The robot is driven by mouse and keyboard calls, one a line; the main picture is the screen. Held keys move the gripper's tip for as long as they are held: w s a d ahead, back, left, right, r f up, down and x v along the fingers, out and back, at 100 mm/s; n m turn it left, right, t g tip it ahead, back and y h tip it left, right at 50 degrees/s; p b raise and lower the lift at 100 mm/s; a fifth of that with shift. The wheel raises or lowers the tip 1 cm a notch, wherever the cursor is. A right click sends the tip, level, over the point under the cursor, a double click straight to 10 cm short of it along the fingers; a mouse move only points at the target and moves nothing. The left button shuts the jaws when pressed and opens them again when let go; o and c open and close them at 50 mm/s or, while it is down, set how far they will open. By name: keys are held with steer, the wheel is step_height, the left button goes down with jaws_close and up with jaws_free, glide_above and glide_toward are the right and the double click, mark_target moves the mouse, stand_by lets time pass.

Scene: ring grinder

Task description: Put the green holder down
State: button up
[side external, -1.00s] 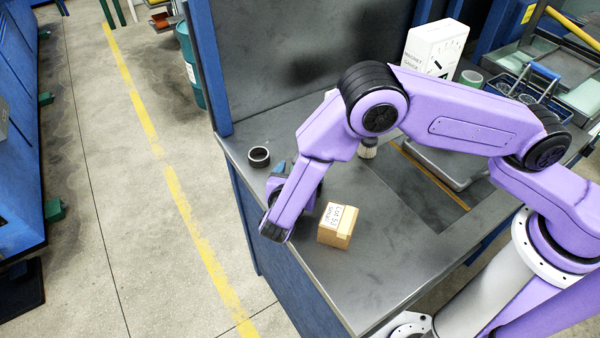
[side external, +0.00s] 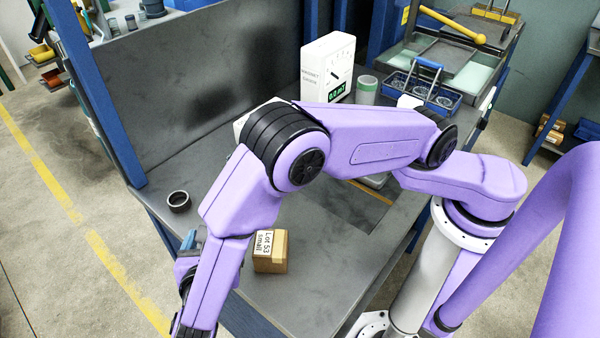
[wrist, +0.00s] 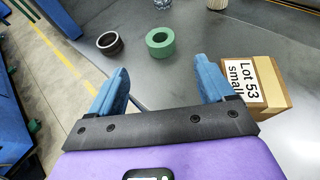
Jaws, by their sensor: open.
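A green ring-shaped piece, which fits the green holder (wrist: 160,42), rests on the grey bench top in the wrist view. It lies ahead of my gripper (wrist: 163,84), roughly in line with the space between the two blue fingers. The fingers are spread apart with nothing between them, and the piece is clear of both. In the side external view my gripper (side external: 190,272) is at the bench's left front edge, partly hidden by my arm. The green piece is not visible there.
A dark ring (wrist: 109,43) lies left of the green piece. A cardboard box (side external: 271,252) labelled Lot 53 small stands close to the right finger. A white magnet gauge (side external: 328,66), a green-topped cylinder (side external: 366,90) and a blue basket (side external: 424,90) are further back.

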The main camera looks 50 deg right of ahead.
steer(key=shift+d+r, duration=0.25)
steer(key=shift+d, duration=0.05)
steer(key=s+d+r+m+g+y, duration=0.3)
steer(key=s+d, duration=0.3)
steer(key=d, duration=0.3)
steer(key=s+d+r+m+g+y, duration=0.3)
steer(key=s+d+r+m, duration=0.2)
steer(key=d, duration=0.4)
steer(key=s+d+r+m+g+y, duration=0.3)
steer(key=s+d+r+m+y, duration=0.1)
steer(key=d, duration=0.5)
steer(key=s+r+m, duration=0.1)
steer(key=s+m, duration=0.1)
steer(key=s, duration=0.1)
steer(key=shift+s, duration=0.4)
